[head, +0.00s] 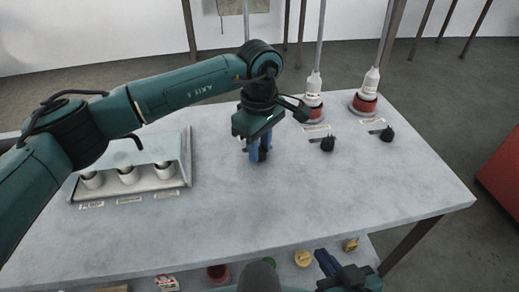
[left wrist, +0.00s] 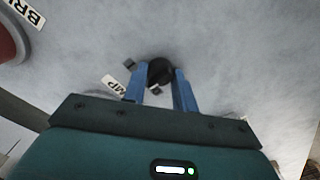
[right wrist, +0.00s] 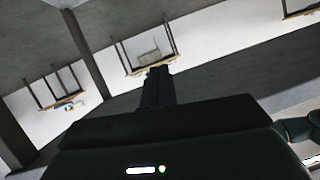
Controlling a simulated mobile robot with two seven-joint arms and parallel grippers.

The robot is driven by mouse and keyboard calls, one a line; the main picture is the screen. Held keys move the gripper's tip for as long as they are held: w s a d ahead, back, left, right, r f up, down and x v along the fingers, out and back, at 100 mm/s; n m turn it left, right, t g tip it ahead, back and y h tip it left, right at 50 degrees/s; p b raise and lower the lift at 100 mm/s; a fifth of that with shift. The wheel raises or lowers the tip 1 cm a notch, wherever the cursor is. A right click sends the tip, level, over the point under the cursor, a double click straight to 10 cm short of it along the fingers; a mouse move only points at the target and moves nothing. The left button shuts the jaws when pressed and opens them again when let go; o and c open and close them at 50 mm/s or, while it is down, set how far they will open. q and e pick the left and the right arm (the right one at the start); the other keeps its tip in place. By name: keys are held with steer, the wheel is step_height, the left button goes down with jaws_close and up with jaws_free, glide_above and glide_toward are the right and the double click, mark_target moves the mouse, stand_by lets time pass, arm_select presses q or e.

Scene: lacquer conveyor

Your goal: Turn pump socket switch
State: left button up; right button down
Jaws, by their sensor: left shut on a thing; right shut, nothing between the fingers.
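A black round switch knob (left wrist: 160,71) stands on the grey tabletop in the left wrist view. A partly hidden label ending in "MP" (left wrist: 113,85) lies next to it. My left gripper (left wrist: 158,88) is shut on the knob, with a blue finger on each side. In the head view, my left gripper (head: 259,153) points down at the table and hides the knob. My right gripper (head: 326,262) is low at the table's front edge, away from the switches. Its fingers are together and empty in the right wrist view (right wrist: 157,88).
Two more black switches (head: 327,144) (head: 387,134) stand to the right, near red sockets (head: 314,113) (head: 364,105) with white plugs. A tray (head: 186,160) holding white cups sits left. Several coloured items lie on a lower shelf.

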mark_target(260, 147)
arm_select(q)
steer(key=n+b, duration=0.1)
steer(key=n, duration=0.4)
steer(key=shift+b, duration=0.4)
steer(key=shift+n, duration=0.4)
steer(key=o, duration=1)
step_height(260, 147, up, 13)
steer(key=shift+r+p, duration=0.1)
steer(key=shift+p, duration=0.2)
